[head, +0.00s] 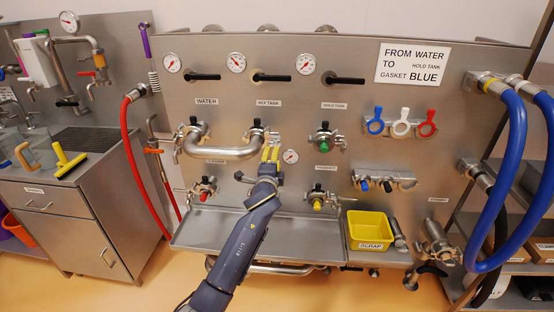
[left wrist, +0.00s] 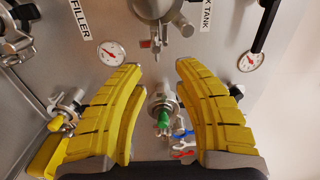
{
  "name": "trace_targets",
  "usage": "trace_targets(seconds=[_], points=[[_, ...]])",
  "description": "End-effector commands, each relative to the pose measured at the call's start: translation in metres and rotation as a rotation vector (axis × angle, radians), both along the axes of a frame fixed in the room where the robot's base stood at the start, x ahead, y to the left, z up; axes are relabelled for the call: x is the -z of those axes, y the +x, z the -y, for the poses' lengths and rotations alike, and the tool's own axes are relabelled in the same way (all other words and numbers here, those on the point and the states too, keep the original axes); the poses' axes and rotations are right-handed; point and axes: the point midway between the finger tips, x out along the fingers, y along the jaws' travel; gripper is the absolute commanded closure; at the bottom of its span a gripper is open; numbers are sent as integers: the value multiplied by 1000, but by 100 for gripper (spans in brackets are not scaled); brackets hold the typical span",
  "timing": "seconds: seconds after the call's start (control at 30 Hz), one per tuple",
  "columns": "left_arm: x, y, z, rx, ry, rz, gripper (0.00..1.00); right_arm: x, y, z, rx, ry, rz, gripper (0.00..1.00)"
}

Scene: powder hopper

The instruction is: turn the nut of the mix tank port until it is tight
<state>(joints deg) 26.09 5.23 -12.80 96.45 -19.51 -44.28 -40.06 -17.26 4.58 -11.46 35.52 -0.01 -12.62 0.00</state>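The mix tank port (head: 257,131) is on the steel panel. The right end of a bent steel pipe (head: 222,153) meets it, and its clamp has a dark knob on top. My left gripper (head: 270,154) is just below and right of the port, with yellow fingers pointing up at the panel. The left wrist view shows this gripper (left wrist: 158,80) open, with nothing between its fingertips. A steel fitting (left wrist: 158,10), which looks like the mix tank port, is cut by the top edge there, beyond the fingertips. I cannot tell how tight its nut is. My right gripper is not in view.
The hold tank port with a green plug (head: 325,143) is to the right; the plug (left wrist: 163,118) also shows between the fingers. A small gauge (head: 290,156) is close beside the gripper. A ledge (head: 290,224) and a yellow scrap bin (head: 352,247) are below.

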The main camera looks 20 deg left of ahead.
Motion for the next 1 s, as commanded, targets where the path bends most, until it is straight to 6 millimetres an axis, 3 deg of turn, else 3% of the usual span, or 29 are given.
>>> trace_targets(seconds=[0.23,0.7,1.0], points=[[3,10,-4,-8,46,-18,69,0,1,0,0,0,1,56],[4,63,-13,-8,42,-19,69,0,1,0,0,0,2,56],[4,84,-16,-7,42,-18,69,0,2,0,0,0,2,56]])
